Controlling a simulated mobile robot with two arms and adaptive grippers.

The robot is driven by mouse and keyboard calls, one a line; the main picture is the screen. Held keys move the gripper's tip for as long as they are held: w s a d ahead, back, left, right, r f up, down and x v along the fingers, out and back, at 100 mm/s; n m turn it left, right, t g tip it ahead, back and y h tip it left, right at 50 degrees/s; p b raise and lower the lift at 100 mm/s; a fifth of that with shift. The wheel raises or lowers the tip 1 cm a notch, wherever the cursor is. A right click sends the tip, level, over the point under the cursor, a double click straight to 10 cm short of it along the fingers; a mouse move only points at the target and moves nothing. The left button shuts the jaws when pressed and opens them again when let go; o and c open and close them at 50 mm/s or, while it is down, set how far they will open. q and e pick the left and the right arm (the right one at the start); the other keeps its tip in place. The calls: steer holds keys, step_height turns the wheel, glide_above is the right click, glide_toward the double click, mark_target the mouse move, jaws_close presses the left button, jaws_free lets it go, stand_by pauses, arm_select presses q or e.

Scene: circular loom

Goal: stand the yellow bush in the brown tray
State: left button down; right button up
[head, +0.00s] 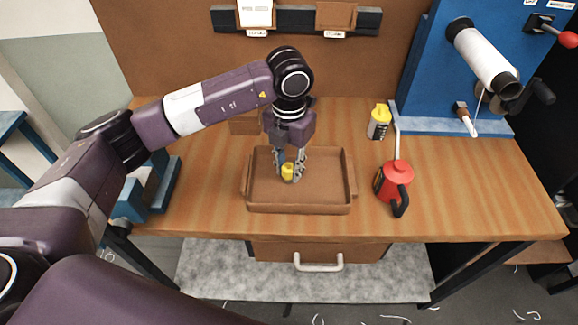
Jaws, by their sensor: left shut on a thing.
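The brown tray (325,193) lies on the wooden workbench, with low walls and raised side handles. My left gripper (288,172) points down over the left half of the tray and is shut on the yellow bush (287,171). The bush is small and looks upright between the fingers, which hide part of it. I cannot tell whether its bottom touches the tray floor. My right gripper is not in view.
A red oil can (396,183) with a tall spout stands right of the tray. A yellow-capped bottle (379,122) is behind it. The blue machine (425,70) with a white roll fills the back right. A blue object (155,190) sits at the bench's left end.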

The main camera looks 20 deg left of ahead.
mark_target(289, 167)
arm_select(q)
steer(key=shift+f, duration=0.2)
steer(key=c, duration=1.6)
jaws_free()
step_height(289, 167, up, 12)
steer(key=shift+r, duration=0.1)
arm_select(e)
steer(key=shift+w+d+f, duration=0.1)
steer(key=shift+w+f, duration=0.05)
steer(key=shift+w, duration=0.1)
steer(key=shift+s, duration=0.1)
